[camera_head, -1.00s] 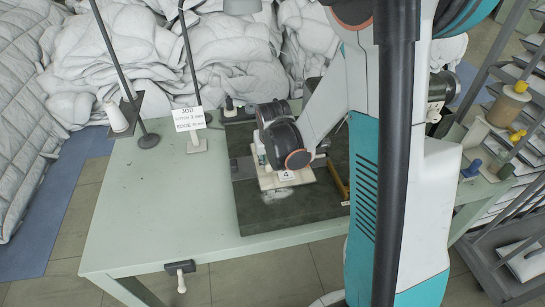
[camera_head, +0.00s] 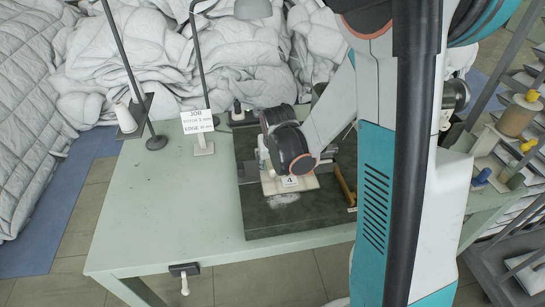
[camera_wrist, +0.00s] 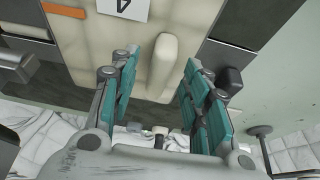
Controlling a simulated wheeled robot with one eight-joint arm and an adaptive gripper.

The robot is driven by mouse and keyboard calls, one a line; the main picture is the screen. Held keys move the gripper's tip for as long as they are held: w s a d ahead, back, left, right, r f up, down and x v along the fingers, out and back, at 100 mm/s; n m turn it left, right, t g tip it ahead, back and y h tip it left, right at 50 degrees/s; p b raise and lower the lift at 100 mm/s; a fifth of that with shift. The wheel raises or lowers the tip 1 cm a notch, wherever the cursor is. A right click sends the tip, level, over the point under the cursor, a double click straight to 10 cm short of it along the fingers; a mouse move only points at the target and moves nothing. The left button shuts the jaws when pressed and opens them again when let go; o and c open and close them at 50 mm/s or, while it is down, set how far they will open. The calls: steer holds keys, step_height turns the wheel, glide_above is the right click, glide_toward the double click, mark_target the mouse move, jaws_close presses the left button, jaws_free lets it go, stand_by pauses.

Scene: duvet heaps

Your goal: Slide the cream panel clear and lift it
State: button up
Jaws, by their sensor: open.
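The cream panel (camera_head: 305,183) lies on the dark board on the table, with a white label "4" on it. In the wrist view the panel (camera_wrist: 85,50) fills the upper middle, with a raised cream grip bar (camera_wrist: 163,50) on it. My gripper (camera_wrist: 159,68) is open, with teal-padded fingers on either side of the bar's near end. I cannot tell whether either finger touches it. In the head view my wrist hides the fingers and the panel's far part.
The dark board (camera_head: 325,215) has a pale smudge in front of the panel and a yellow-brown bar (camera_head: 343,185) to its right. A job sign (camera_head: 197,122) and lamp stand left. Duvet heaps (camera_head: 140,55) lie behind.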

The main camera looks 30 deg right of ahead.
steer(key=v, duration=1.2)
steer(key=shift+s, duration=0.15)
